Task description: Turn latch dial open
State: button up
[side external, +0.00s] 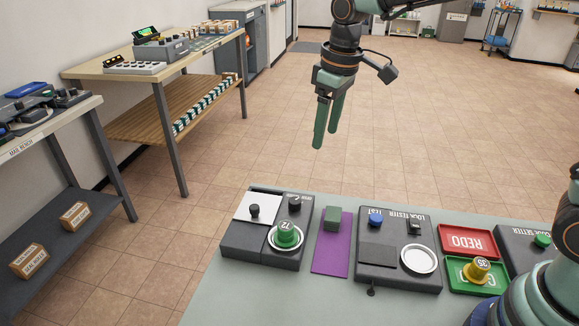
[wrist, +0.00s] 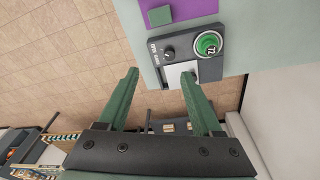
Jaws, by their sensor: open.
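A dark box (side external: 262,254) stands at the left end of the pale table; it also shows in the wrist view (wrist: 207,70). A green piece marked 72 (side external: 286,234) sits in a white ring. My gripper (side external: 325,139) is open and empty, high above and beyond the box, touching nothing.
Right of the box are a purple mat (side external: 331,257) with a green block (side external: 333,217), a lock tester (side external: 378,274), a red REDO tray (side external: 467,240) and a green tray with a yellow piece (side external: 476,270). The table's (side external: 330,305) near part is bare.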

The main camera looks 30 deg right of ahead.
jog(key=s+d+r+m+t, duration=0.1)
jog(key=s+d+m, duration=0.1)
jog(key=s+d, duration=0.2)
jog(key=s+d+r+m+t, duration=0.2)
jog(key=s+d, duration=0.2)
jog(key=s, duration=0.5)
jog(key=shift+s+t, duration=0.25)
jog(key=shift+t, duration=0.05)
dwell(0.3)
jog(key=shift+s+d+f+m, duration=0.2)
jog(key=shift+s+m, duration=0.05)
jog(key=shift+s, duration=0.15)
jog(key=shift+s+d+f+m, duration=0.15)
jog(key=shift+s+d+m, duration=0.1)
jog(key=shift+s, duration=0.15)
